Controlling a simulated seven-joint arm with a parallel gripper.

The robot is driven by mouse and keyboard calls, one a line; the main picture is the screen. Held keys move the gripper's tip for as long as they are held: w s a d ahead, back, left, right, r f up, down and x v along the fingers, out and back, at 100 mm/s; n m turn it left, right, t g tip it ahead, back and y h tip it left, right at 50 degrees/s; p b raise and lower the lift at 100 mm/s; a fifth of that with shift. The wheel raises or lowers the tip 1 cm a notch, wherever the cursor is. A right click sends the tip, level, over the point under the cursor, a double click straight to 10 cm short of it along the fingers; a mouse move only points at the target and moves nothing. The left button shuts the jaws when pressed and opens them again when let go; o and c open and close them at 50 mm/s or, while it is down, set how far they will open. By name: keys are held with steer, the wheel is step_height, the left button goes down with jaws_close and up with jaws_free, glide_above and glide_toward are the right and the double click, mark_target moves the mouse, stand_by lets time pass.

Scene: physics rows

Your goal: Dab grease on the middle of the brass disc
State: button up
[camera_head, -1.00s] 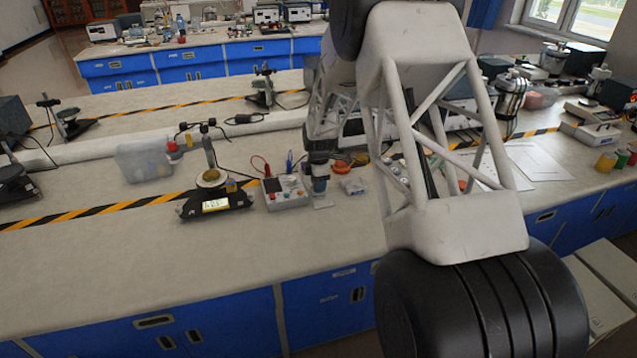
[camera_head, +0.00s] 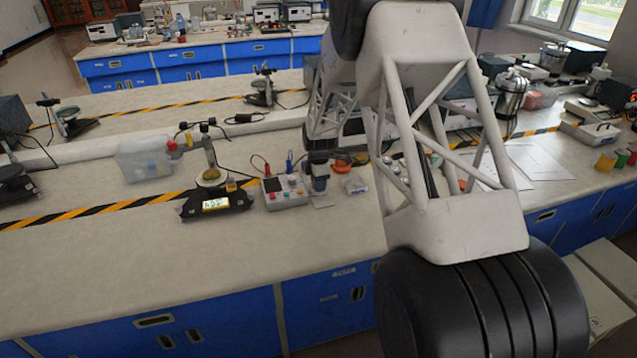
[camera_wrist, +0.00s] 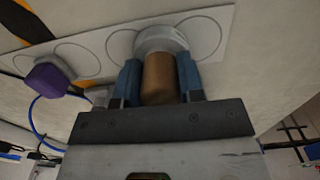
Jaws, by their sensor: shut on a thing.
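In the wrist view my gripper (camera_wrist: 160,72) is shut on a brown cylindrical handle (camera_wrist: 158,82), one finger on each side. A grey round part (camera_wrist: 160,39) shows at the handle's far end, over a pale plate (camera_wrist: 95,46) marked with circles. I cannot tell whether they touch. In the head view a small brass-coloured disc (camera_head: 210,177) sits on the black stand (camera_head: 217,203) with a lit yellow label, left of my arm. The disc's middle is too small to make out. I cannot identify any grease.
Right of the stand is a grey box (camera_head: 285,191) with red knobs and leads. A clear bin (camera_head: 146,160) stands behind left. The bench front left is clear.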

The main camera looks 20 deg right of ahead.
stand_by(0.6)
steer(key=shift+r, duration=3.45)
steer(key=w+a+r, duration=0.2)
steer(key=a+r, duration=0.1)
steer(key=a, duration=0.9)
steer(key=w+a+r, duration=0.3)
steer(key=a, duration=1)
steer(key=w+a+r, duration=0.3)
steer(key=a, duration=0.9)
steer(key=shift+a+r, duration=0.25)
steer(key=shift+r, duration=0.1)
steer(key=shift+f, duration=0.1)
